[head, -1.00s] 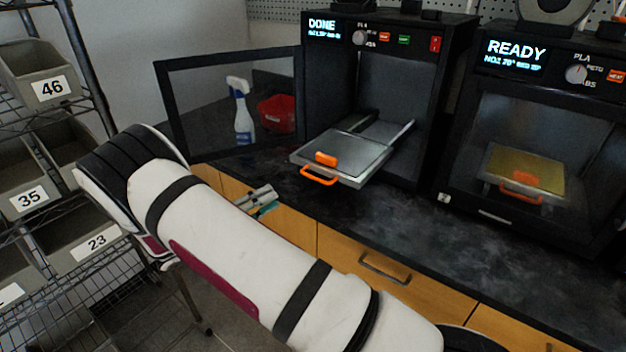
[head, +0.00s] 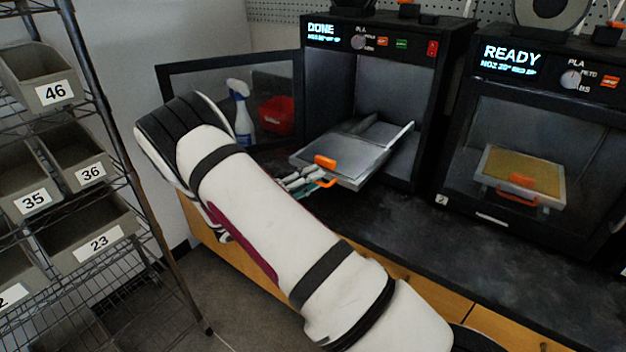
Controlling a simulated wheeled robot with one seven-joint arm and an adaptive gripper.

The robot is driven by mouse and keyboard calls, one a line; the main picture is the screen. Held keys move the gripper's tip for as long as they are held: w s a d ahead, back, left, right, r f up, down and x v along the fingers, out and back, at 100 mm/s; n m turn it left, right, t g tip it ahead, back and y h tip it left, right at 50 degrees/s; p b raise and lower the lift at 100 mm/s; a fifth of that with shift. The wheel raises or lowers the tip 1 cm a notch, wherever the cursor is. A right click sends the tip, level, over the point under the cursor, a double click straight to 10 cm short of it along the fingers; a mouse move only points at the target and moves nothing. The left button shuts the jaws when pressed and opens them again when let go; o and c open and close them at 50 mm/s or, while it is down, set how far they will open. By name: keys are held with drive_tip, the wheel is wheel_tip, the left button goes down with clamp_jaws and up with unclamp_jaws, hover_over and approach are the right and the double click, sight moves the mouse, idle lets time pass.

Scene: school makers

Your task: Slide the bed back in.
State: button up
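The grey bed (head: 350,151) is slid out of the left printer (head: 377,58), whose screen reads DONE. An orange clip (head: 324,162) sits on the bed's front edge, with an orange handle (head: 331,182) below it. The printer's dark-framed glass door (head: 230,112) stands swung open to the left. My gripper (head: 318,181) is at the left front of the bed, close to the handle. My arm hides part of it, and I cannot tell whether its fingers are open or touch the handle.
The right printer (head: 525,84) reads READY and is closed, with a yellow plate inside. A spray bottle (head: 243,118) and a red bin (head: 276,114) show behind the open door. A wire rack with numbered bins (head: 54,93) stands left. The dark counter (head: 420,245) is clear in front.

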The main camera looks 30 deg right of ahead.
sight(357, 143)
drive_tip(key=shift+d, duration=0.1)
clamp_jaws()
drive_tip(key=w+d+b, duration=0.2)
drive_tip(key=w+d, duration=0.1)
drive_tip(key=d, duration=0.4)
drive_tip(key=w+d+b, duration=0.2)
drive_tip(key=d, duration=0.4)
drive_tip(key=w+d+b, duration=0.2)
drive_tip(key=w+d, duration=0.1)
drive_tip(key=d, duration=0.4)
drive_tip(key=shift+w+d+b, duration=0.35)
drive_tip(key=shift+b, duration=0.05)
drive_tip(key=shift+w+d, duration=0.15)
drive_tip(key=shift+d, duration=0.2)
drive_tip(key=shift+r, duration=0.1)
unclamp_jaws()
drive_tip(key=shift+d, duration=0.2)
drive_tip(key=shift+a, duration=0.1)
drive_tip(key=a, duration=0.4)
drive_tip(key=a+f, duration=0.1)
drive_tip(key=a, duration=0.3)
drive_tip(key=a+f, duration=0.1)
drive_tip(key=a, duration=0.2)
drive_tip(key=shift+a+f, duration=0.1)
drive_tip(key=shift+a, duration=0.3)
